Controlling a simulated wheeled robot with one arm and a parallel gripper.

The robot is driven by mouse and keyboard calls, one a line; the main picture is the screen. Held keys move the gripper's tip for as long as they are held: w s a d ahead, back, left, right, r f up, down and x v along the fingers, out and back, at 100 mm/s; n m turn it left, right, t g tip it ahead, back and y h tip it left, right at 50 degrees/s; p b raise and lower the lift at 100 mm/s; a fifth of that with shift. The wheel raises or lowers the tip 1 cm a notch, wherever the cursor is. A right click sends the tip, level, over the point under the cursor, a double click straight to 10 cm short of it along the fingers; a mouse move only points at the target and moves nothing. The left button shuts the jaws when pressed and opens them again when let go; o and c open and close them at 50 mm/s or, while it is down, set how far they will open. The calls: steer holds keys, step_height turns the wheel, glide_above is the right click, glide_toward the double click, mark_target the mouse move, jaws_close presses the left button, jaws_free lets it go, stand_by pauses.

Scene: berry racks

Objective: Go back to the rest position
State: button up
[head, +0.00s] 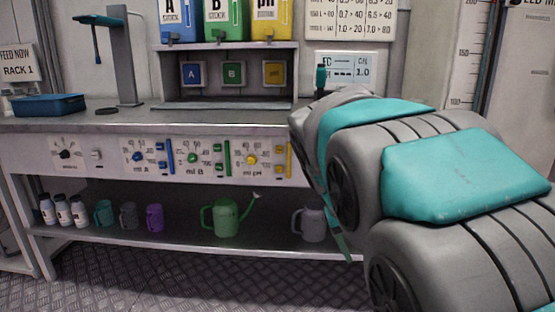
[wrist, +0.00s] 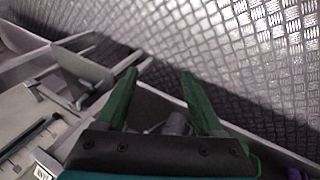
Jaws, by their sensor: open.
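My gripper (wrist: 159,73) shows in the wrist view with its two green fingers spread apart and nothing held between them. A small grey object (wrist: 176,124) shows beyond the fingers near the palm, apart from them as far as I can tell. In the head view my grey and teal arm fills the right side, in front of the bench's right end. The gripper itself cannot be made out clearly there.
A workbench (head: 150,125) with dials and coloured sliders runs across the head view. A blue tray (head: 48,105) sits on its left. The lower shelf holds several bottles and cups, a green watering can (head: 222,217) and a grey jug (head: 313,222). The metal floor (head: 200,280) in front is clear.

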steer(key=s+f+g+y, duration=0.1)
steer(key=s+f, duration=0.3)
steer(key=s, duration=0.5)
steer(key=s+a+f+g+y+p, duration=0.1)
steer(key=s+f, duration=0.3)
steer(key=s, duration=0.6)
steer(key=s+a+f+g+y, duration=0.1)
steer(key=s+f, duration=0.3)
steer(key=s, duration=0.6)
steer(key=shift+f+m+g+y+p, duration=0.15)
steer(key=shift+m+g+y+p, duration=0.15)
steer(key=shift+g+y, duration=0.35)
